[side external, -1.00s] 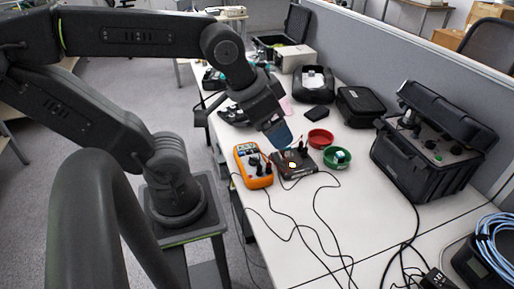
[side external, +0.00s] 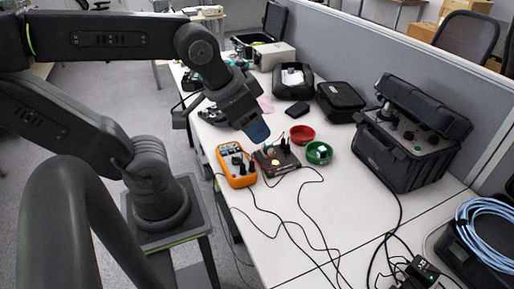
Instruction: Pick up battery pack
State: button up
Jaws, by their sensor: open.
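No object is clearly recognisable as the battery pack. A small flat black block (side external: 297,110) lies on the white table behind the red bowl, and it may be the pack. My gripper (side external: 257,132) has a blue tip and points down above the dark circuit board unit (side external: 278,161), left of the red bowl. It is open and I see nothing held in it. Its two fingers cannot be told apart from this side, and the exact gap to the board is unclear.
An orange multimeter (side external: 236,164) with black leads stands left of the board. A red bowl (side external: 302,134) and a green bowl (side external: 319,152) are to its right. Black cases (side external: 341,101) and a large open black case (side external: 403,150) line the partition. The front table carries loose cables.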

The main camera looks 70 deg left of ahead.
jog(key=n+g+y, duration=0.2)
jog(key=n+g, duration=0.4)
jog(key=n, duration=1.2)
send_over(269, 143)
jog(key=f, duration=2.6)
jog(key=shift+s+d+f, duration=0.15)
jog(key=shift+s+f, duration=0.05)
jog(key=shift+s, duration=0.05)
jog(key=shift+w+a+f, duration=0.15)
jog(key=shift+f, duration=1.35)
jog(key=shift+w+a+f, duration=0.1)
jog(key=shift+f, duration=1.35)
